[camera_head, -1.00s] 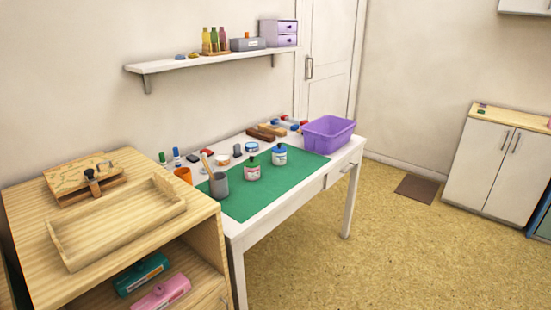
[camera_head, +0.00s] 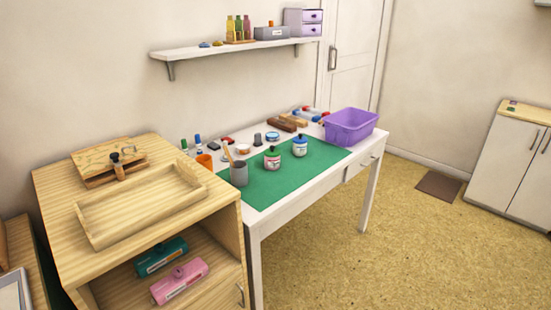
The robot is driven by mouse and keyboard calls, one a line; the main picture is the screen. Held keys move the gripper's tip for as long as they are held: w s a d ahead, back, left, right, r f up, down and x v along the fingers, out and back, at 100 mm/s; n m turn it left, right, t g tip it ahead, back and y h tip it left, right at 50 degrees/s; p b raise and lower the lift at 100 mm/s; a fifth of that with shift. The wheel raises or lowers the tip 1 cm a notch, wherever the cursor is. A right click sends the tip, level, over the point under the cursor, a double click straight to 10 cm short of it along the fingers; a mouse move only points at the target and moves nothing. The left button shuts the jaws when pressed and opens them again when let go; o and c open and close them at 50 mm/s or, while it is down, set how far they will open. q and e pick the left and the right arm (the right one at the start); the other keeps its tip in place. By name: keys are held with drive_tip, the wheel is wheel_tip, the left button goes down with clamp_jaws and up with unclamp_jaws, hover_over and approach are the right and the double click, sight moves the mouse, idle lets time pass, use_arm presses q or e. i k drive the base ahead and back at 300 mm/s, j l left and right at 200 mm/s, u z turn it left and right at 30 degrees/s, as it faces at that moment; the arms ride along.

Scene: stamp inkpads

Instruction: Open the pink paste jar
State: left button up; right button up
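The pink-labelled paste jar (camera_head: 272,160) stands upright on the green mat (camera_head: 270,187) on the white table. Neither of my grippers is in view.
A grey cup (camera_head: 239,174) with a stick and an orange cup (camera_head: 204,161) stand left of the jars. A purple bin (camera_head: 350,127) is at the table's right end. A wooden cabinet (camera_head: 70,210) with a tray adjoins on the left. The floor in front is clear.

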sight(273, 164)
drive_tip(key=i+l+u, duration=0.1)
drive_tip(key=u, duration=0.6)
drive_tip(key=i+l+u, duration=0.25)
drive_tip(key=l+u, duration=0.3)
drive_tip(key=l, duration=0.15)
drive_tip(key=i+l+u, duration=0.1)
drive_tip(key=l+u, duration=0.15)
drive_tip(key=l, duration=1.3)
drive_tip(key=i+l+u, duration=0.1)
drive_tip(key=l, duration=0.65)
